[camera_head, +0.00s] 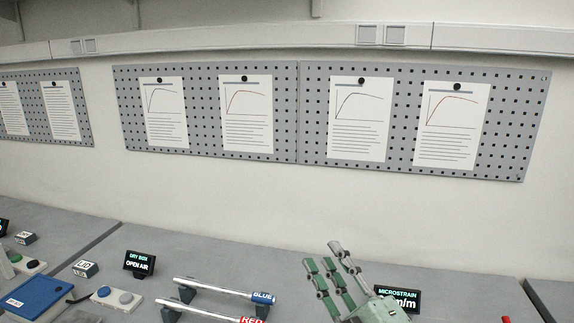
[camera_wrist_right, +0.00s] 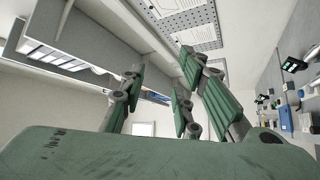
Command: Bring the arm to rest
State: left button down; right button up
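My right gripper (camera_head: 333,275) rises from the bottom edge of the head view, right of centre, in front of the bench. Its green jointed fingers point up and stand apart, with nothing between them. In the right wrist view the fingers (camera_wrist_right: 160,95) also stand apart and empty, with the wall and ceiling behind them. My left gripper does not show in either view.
The grey bench (camera_head: 200,238) holds a blue-labelled rod (camera_head: 220,288), a red-labelled rod (camera_head: 205,311), a dry box sign (camera_head: 139,263), a lid block (camera_head: 85,269) and a blue case (camera_head: 38,293). A microstrain display (camera_head: 398,298) stands close right of my right gripper. Pegboards (camera_head: 310,110) hang behind.

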jog(key=s+d+f+m+g+h, duration=0.45)
jog(key=d+f+m, duration=0.2)
jog(key=f, duration=0.45)
jog(key=s+d+f+m+g+h, duration=0.3)
jog(key=d+f+m+h, duration=0.3)
jog(key=f, duration=0.4)
jog(key=s+f+m+g, duration=0.2)
jog(key=s+f+g, duration=0.2)
jog(key=s+f, duration=0.5)
jog(key=s+f+m+g, duration=0.2)
jog(key=s+f+g, duration=0.3)
jog(key=s, duration=0.7)
notch_tip(320, 180, down, 31)
jog(key=s+g+b, duration=0.1)
jog(key=s+b, duration=0.1)
jog(key=b, duration=0.4)
jog(key=s+d+f+b, duration=0.1)
jog(key=s+f+b, duration=0.1)
jog(key=s+f, duration=0.6)
jog(key=s+d+f+g+b, duration=0.1)
jog(key=s+f+b, duration=0.1)
jog(key=s+f, duration=0.6)
notch_tip(320, 180, down, 4)
jog(key=shift+s+d+f+n, duration=0.1)
jog(key=shift+s+d+n, duration=0.1)
jog(key=shift+d+n, duration=0.15)
